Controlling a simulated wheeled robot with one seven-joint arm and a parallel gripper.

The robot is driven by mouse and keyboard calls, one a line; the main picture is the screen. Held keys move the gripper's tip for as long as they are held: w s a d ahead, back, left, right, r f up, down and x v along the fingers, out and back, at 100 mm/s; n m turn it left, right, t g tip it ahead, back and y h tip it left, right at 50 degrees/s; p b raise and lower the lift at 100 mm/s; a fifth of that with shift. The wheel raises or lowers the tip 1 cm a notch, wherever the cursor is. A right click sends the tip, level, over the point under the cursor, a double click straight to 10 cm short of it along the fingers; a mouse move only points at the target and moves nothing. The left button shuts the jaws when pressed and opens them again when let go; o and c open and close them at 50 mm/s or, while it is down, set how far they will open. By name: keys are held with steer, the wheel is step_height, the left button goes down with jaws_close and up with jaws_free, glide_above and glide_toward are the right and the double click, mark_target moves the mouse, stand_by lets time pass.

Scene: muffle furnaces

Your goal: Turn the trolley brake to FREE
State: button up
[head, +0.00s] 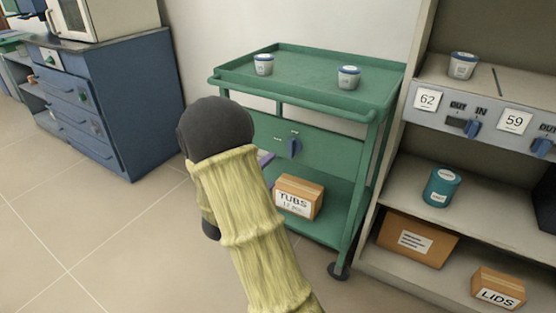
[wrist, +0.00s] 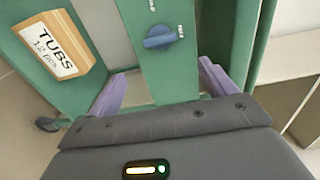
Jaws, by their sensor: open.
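The green trolley (head: 335,150) stands against the wall. Its blue brake knob (head: 294,147) is on the front panel, with its bar upright in the head view. In the wrist view the knob (wrist: 160,38) has its bar lying across the picture, its right end towards one of two small labels; I cannot read them surely. My gripper (wrist: 162,84) is open and empty, its purple fingers spread wide on either side below the knob in the wrist view, apart from it. In the head view my arm hides most of the gripper; only a bit of purple finger shows.
Two tubs (head: 263,64) (head: 348,77) stand on the trolley's top. A TUBS box (head: 298,197) is on its lower shelf. A shelf unit (head: 400,160) stands close on the right, a blue cabinet (head: 100,100) on the left. The floor (head: 110,230) at the front left is clear.

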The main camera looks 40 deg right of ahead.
steer(key=shift+p+v, duration=0.35)
steer(key=shift+v, duration=2)
steer(key=w+a+r+n+t+y+p, duration=0.25)
steer(key=a+n+y+p, duration=0.45)
steer(key=a+n+y, duration=0.8)
steer(key=s+a+r+n+g+y+p, duration=0.1)
steer(key=s+r+n+g+p, duration=0.2)
steer(key=s+n, duration=0.5)
steer(key=s+a+r+n+g+y+p, duration=0.15)
steer(key=s+n+g, duration=0.25)
steer(key=s+n, duration=0.45)
steer(key=w+a+r+p+v, duration=0.1)
steer(key=w+p+v, duration=0.2)
steer(key=p+v, duration=1.5)
steer(key=w+a+p+v, duration=0.2)
steer(key=w+p+v, duration=0.2)
steer(key=p+v, duration=1.5)
steer(key=shift+w+r+h+p, duration=0.35)
steer(key=shift+w+r+h, duration=0.1)
steer(key=shift+w, duration=0.2)
